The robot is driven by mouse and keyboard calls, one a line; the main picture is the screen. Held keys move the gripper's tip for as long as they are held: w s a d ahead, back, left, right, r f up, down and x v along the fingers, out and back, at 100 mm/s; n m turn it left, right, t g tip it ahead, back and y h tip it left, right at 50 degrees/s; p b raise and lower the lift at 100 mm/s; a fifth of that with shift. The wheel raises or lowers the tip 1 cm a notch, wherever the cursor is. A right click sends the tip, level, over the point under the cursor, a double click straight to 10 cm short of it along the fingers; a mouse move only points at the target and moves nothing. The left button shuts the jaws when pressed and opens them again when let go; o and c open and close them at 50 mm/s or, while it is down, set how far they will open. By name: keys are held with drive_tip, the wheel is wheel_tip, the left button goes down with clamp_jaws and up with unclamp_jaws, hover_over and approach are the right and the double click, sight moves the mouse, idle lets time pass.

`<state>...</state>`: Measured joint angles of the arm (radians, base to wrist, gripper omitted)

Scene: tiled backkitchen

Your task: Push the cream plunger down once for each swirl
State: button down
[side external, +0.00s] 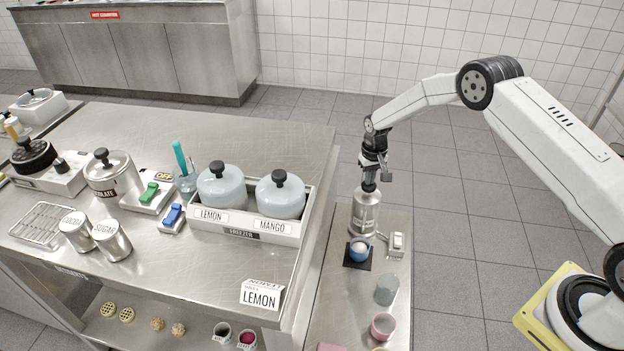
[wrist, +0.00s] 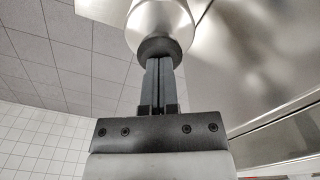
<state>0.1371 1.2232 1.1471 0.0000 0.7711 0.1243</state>
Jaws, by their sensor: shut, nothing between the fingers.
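The cream dispenser (side external: 366,214) is a silver canister on the narrow steel counter. Its dark plunger knob (wrist: 160,50) is at the top of the canister in the wrist view. My gripper (side external: 370,180) points down over the dispenser. In the wrist view my gripper (wrist: 160,64) is shut and empty, its fingertips at the knob and seemingly touching it. How far the plunger is down I cannot tell. A small blue cup (side external: 359,252) with pale contents stands on a dark square mat (side external: 357,265) in front of the dispenser. A tent card (side external: 262,294) reads LEMON; its upper line is unclear.
A small white device (side external: 397,244) sits right of the dispenser. A grey cup (side external: 386,290) and a pink cup (side external: 383,326) stand nearer on the same counter. The freezer box (side external: 246,236) with lemon and mango tubs stands on the larger counter to the left.

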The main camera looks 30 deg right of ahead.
drive_tip(key=shift+r, duration=1.8)
drive_tip(key=shift+r, duration=0.1)
wheel_tip(320, 180, up, 6)
drive_tip(key=shift+f, duration=0.1)
idle(0.6)
idle(0.4)
drive_tip(key=s+a+r+n+t, duration=0.1)
drive_tip(key=s+a+r, duration=0.1)
drive_tip(key=s, duration=0.7)
drive_tip(key=s+a+r+n, duration=0.1)
drive_tip(key=s+a+r, duration=0.2)
drive_tip(key=s, duration=0.6)
drive_tip(key=s+a+r+n+t, duration=0.1)
drive_tip(key=s+r, duration=0.4)
drive_tip(key=s, duration=0.5)
drive_tip(key=shift+a+t, duration=0.3)
drive_tip(key=shift+a, duration=0.6)
